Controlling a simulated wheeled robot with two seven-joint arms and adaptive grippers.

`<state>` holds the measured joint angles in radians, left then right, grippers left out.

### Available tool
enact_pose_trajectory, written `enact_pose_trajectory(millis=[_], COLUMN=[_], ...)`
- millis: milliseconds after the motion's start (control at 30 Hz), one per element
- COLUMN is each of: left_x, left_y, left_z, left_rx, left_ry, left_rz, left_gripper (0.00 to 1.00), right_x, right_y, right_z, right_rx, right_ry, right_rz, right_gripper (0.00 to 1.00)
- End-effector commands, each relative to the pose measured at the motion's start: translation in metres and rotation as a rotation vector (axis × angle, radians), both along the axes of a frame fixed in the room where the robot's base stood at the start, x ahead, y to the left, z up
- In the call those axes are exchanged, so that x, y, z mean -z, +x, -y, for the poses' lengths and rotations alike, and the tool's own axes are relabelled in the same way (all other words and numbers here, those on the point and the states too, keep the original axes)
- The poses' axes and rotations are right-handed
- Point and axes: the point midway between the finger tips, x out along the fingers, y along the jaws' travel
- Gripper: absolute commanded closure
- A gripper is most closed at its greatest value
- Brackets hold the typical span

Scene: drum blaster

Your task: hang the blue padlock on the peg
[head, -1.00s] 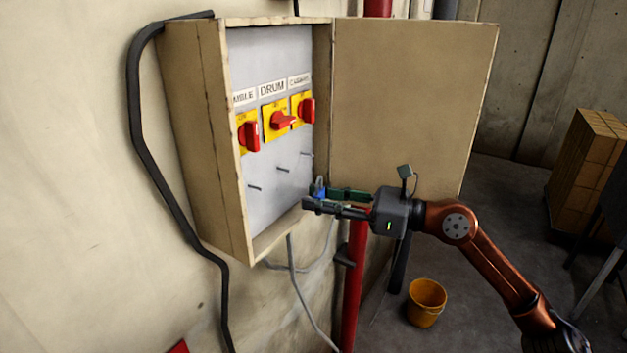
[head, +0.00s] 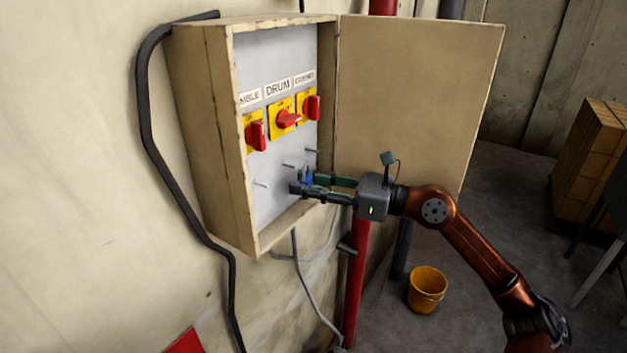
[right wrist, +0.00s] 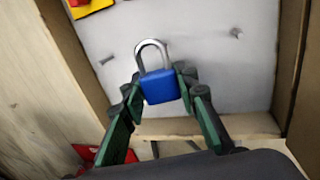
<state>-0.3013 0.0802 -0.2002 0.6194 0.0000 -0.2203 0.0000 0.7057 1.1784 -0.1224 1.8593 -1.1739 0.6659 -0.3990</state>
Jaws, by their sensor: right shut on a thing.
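The blue padlock (right wrist: 160,87) is upright between the fingertips of my right gripper (head: 304,183), its silver shackle (right wrist: 151,53) pointing up. The gripper is shut on its blue body. In the head view the padlock (head: 307,179) shows only as a small blue patch between the fingers. Three short pegs stick out of the grey panel: a left peg (head: 260,184), a middle peg (head: 288,165) and a right peg (head: 311,151). The padlock is just below and right of the middle peg; I cannot tell whether they touch. In the wrist view only two pegs show clearly. My left gripper is not in view.
The pegs are inside an open box (head: 210,130) on the wall, below red rotary switches (head: 287,119) on yellow plates. Its door (head: 415,100) stands open behind my right arm. The box's lower ledge (right wrist: 200,127) lies below the padlock. A yellow bucket (head: 427,290) stands on the floor.

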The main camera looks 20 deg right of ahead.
Motion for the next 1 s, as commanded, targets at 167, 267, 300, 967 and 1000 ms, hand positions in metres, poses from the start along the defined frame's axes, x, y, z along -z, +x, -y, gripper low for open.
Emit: enact_pose_trajectory(millis=[167, 267, 300, 967, 1000], left_x=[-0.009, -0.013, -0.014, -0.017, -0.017], left_y=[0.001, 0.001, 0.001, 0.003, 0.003], left_z=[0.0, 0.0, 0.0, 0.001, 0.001], left_rx=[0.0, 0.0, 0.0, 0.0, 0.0], left_ry=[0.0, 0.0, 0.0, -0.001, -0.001], left_rz=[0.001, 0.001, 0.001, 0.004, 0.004], left_gripper=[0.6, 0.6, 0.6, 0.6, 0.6], right_x=[-0.001, -0.001, -0.001, 0.01, 0.011], right_y=[0.008, 0.012, 0.014, 0.036, 0.036], right_z=[-0.006, -0.01, -0.011, -0.03, -0.031], right_rx=[0.001, 0.0, -0.001, -0.002, -0.002], right_ry=[0.002, 0.002, 0.002, -0.001, -0.001], right_rz=[0.001, 0.003, 0.003, 0.001, 0.0], right_gripper=[0.92, 0.92, 0.92, 0.97, 1.0])
